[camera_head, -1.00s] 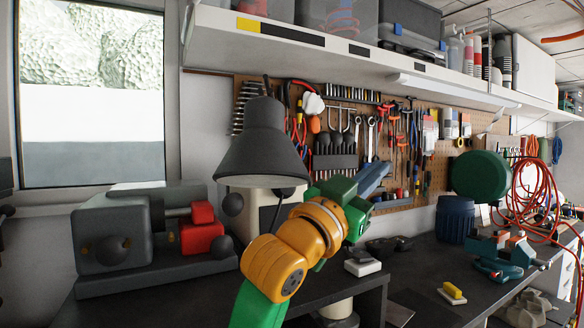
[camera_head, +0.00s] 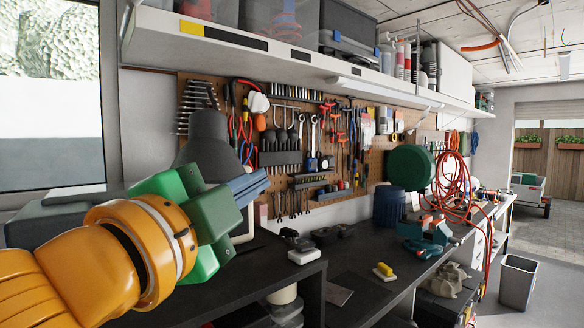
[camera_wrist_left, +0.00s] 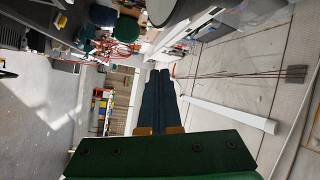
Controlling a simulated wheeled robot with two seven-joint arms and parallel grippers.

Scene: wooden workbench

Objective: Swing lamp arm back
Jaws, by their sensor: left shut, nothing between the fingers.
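The lamp's dark grey conical shade (camera_head: 207,138) stands in front of the pegboard in the head view. Its lower edge is partly hidden behind my green left gripper, and I cannot make out the lamp arm. My left gripper (camera_head: 262,180) reaches in from the left, in front of the shade in the picture, with its blue-grey fingers pointing right. In the left wrist view the two dark fingers (camera_wrist_left: 161,95) lie together, shut and empty. I cannot tell whether the gripper touches the lamp. My right gripper is not in view.
A dark workbench (camera_head: 350,262) runs away to the right, with a teal vise (camera_head: 425,235), a blue drum (camera_head: 389,207) and a yellow-topped block (camera_head: 384,271) on it. A shelf (camera_head: 300,65) hangs above the pegboard. Open floor with a bin (camera_head: 517,282) lies at right.

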